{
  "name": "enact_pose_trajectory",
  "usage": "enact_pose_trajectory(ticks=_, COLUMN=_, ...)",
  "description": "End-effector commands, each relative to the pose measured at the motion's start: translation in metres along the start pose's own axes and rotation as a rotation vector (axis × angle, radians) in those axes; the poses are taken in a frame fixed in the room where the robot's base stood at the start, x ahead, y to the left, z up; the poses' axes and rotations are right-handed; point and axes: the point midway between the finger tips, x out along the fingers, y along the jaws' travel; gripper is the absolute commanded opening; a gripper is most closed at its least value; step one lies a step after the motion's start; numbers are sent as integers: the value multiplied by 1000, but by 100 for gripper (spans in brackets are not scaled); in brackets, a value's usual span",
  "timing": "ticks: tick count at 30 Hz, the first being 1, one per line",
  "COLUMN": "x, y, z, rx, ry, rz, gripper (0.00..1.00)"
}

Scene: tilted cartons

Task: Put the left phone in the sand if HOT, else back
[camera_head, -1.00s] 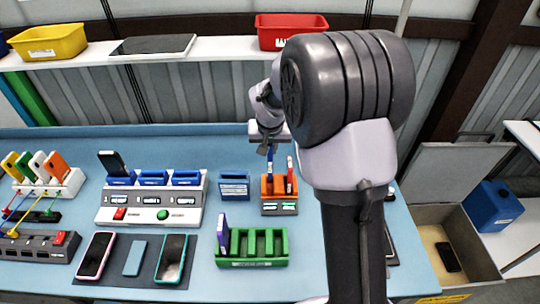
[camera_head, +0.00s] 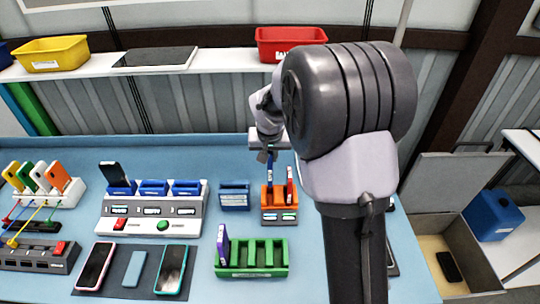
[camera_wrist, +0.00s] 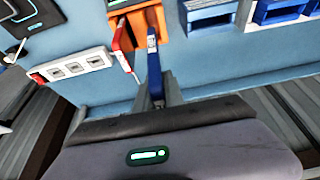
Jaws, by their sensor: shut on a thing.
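A small orange stand (camera_head: 265,205) on the blue bench has a red phone (camera_head: 290,187) upright in its right slot. My gripper (camera_head: 268,154) is above the left slot, shut on the upper end of a blue phone (camera_head: 269,172). In the wrist view the blue phone (camera_wrist: 153,70) runs from my fingers toward the orange stand (camera_wrist: 147,22), beside the red phone (camera_wrist: 122,42). I cannot tell whether its lower end is still inside the slot. The stand's small green displays (camera_head: 270,217) are unreadable. A carton (camera_head: 484,262) with a sand-coloured floor lies at the right, holding a dark phone (camera_head: 449,267).
A blue holder (camera_head: 234,196) stands left of the orange stand, and a green rack (camera_head: 251,271) in front. A white station (camera_head: 131,226) with blue cradles and flat phones (camera_head: 95,266) are further left. A blue container (camera_head: 493,216) stands beyond the carton.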

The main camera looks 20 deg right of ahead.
Motion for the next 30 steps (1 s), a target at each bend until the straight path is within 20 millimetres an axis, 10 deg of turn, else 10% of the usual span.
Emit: enact_pose_trajectory(ticks=30, x=-55, y=0, z=-23, rx=0, ry=1, rz=0, gripper=0)
